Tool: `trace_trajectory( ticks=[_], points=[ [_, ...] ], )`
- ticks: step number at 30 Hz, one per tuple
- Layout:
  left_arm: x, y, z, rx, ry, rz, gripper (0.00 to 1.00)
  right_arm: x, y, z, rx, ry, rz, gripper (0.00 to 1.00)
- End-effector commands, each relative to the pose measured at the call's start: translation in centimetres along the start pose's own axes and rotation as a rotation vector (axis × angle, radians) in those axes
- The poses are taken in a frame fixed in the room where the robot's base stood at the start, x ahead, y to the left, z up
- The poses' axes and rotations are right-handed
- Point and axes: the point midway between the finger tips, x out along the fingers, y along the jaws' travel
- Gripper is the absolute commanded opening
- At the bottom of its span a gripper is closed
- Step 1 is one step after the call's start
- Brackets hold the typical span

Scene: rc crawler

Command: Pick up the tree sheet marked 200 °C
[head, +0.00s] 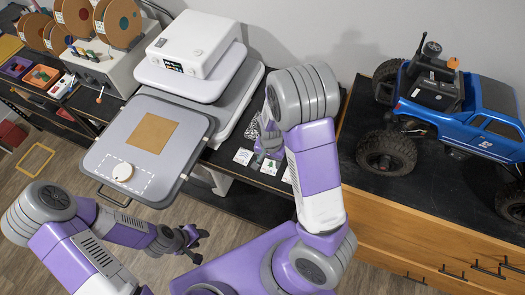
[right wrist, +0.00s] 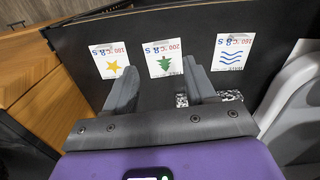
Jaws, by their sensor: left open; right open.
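The tree sheet (right wrist: 164,58) is a small white card with a green tree and red "200 °C" print, lying flat on the dark tabletop. In the head view it is the middle card (head: 268,167), partly covered by my right gripper and arm. My right gripper (right wrist: 160,84) is open, its two fingers pointing toward the tree sheet, one on each side of it in the picture. Nothing is between the fingertips, and I cannot tell their height above the table. In the head view my right gripper (head: 267,150) is partly hidden. My left gripper (head: 190,237) is open and empty, low before the press.
A star sheet (right wrist: 110,60) and a wave sheet (right wrist: 236,50) lie on either side. The heat press (head: 240,95) stands left of the cards, its tray (head: 185,115) holding a brown square and white disc. A blue crawler (head: 485,125) stands right.

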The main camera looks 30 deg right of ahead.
Motion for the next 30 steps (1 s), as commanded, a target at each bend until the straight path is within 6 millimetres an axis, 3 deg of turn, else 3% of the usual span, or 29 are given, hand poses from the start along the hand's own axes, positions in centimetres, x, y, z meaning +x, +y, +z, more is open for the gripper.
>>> trace_trajectory(
  ticks=[2, 18, 27, 30],
  points=[
    [-0.3, 0.1, 0.1, 0.000, -0.002, 0.000, 0.43, -0.2, 0.1, -0.1, 0.009, -0.001, 0.003, 0.55],
    [-0.1, 0.0, 0.1, -0.001, -0.003, 0.000, 0.43, 6.4, -0.5, 0.3, 0.011, -0.002, 0.004, 0.55],
    [-0.1, 0.0, 0.1, 0.000, -0.003, 0.000, 0.43, 7.0, -0.7, 0.3, 0.009, 0.000, 0.001, 0.55],
    [-0.1, 0.0, 0.1, 0.000, -0.003, 0.000, 0.43, 7.0, -0.7, 0.3, 0.009, 0.000, 0.001, 0.43]
  ],
)
